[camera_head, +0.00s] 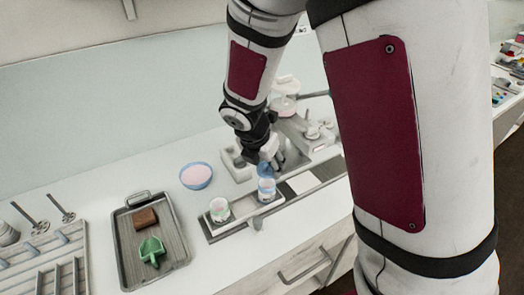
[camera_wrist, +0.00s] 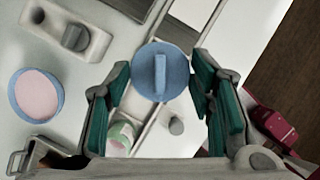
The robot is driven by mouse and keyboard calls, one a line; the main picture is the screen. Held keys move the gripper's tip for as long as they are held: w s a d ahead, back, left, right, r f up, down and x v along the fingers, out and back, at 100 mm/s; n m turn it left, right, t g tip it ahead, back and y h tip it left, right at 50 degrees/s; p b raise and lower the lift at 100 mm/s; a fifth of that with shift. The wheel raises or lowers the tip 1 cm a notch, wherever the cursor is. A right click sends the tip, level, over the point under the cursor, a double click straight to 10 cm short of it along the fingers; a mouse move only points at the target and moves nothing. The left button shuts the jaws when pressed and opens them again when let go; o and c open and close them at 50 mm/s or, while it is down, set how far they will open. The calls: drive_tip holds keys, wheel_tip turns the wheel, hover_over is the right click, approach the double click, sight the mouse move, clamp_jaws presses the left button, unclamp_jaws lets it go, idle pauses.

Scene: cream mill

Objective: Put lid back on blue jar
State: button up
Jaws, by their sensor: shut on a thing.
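The blue lid (camera_wrist: 148,82) is round with a bar handle across its top. It also shows in the head view (camera_head: 264,169), directly over the blue jar (camera_head: 266,190). I cannot tell whether lid and jar touch. The jar is hidden under the lid in the wrist view.
A green-marked jar (camera_head: 219,209) stands left of the blue jar on a grey strip (camera_head: 232,227). A blue bowl of pink stuff (camera_head: 196,176) sits behind. A tray (camera_head: 128,258) with a brown block (camera_head: 145,218) and green scoop (camera_head: 151,249) lies left. A grey knob (camera_wrist: 176,126) is near.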

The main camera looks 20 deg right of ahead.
sight(266, 177)
drive_tip(key=shift+w+f+b, duration=0.15)
drive_tip(key=shift+f+b, duration=0.5)
drive_tip(key=shift+f, duration=0.5)
drive_tip(key=shift+f+b, duration=0.35)
drive_tip(key=shift+f, duration=0.75)
drive_tip(key=shift+f, duration=0.6)
idle(1.5)
drive_tip(key=o, duration=1.4)
drive_tip(key=shift+c, duration=0.2)
drive_tip(key=shift+r+p, duration=0.1)
drive_tip(key=shift+p, duration=0.25)
drive_tip(key=shift+r+p, duration=1.35)
drive_tip(key=shift+r, duration=0.85)
